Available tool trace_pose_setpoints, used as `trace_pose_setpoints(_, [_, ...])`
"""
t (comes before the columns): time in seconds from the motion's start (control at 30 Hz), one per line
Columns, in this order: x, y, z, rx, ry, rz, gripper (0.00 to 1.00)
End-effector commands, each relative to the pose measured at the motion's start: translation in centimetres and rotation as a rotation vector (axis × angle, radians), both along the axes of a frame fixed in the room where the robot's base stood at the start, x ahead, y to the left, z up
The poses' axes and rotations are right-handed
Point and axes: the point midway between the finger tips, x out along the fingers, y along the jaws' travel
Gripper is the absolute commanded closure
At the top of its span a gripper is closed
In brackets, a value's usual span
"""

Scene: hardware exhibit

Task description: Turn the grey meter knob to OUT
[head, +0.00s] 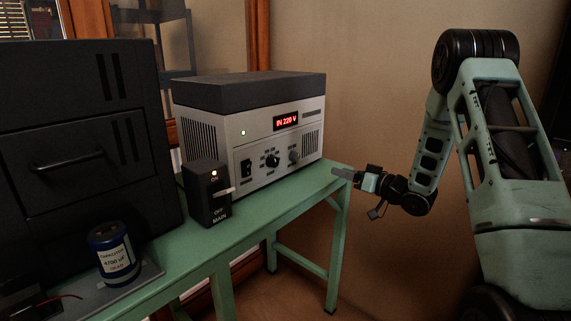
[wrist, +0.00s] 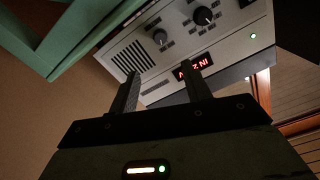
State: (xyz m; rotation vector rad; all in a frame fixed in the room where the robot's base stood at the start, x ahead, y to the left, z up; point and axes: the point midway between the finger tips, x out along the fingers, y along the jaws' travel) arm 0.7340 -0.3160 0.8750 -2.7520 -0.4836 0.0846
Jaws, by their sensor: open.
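The grey meter knob (head: 293,156) is on the right of the front panel of a grey power unit (head: 228,150). In the wrist view the grey knob (wrist: 159,36) shows beyond the fingertips, with the panel upside down. The red display (head: 286,121) reads "IN 220 V". A black knob (head: 272,160) sits left of the grey one; it also shows in the wrist view (wrist: 203,16). My gripper (head: 343,173) is open and empty, right of the unit by the bench's right end. In the wrist view its two fingers (wrist: 160,72) are apart, touching nothing visible.
The unit stands on a green bench (head: 250,208). A black MAIN switch box (head: 208,193) with a lever stands in front of the unit's left part. A blue capacitor (head: 114,254) and a dark cabinet (head: 80,130) are at left. Floor right of the bench is clear.

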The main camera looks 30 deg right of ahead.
Motion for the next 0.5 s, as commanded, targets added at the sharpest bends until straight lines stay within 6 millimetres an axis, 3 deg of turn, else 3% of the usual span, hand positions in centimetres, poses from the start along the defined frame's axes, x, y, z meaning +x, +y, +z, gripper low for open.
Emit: trace_pose_setpoints(0.5, [9.4, 3.7, 0.1, -0.004, -0.002, 0.004, 0.52])
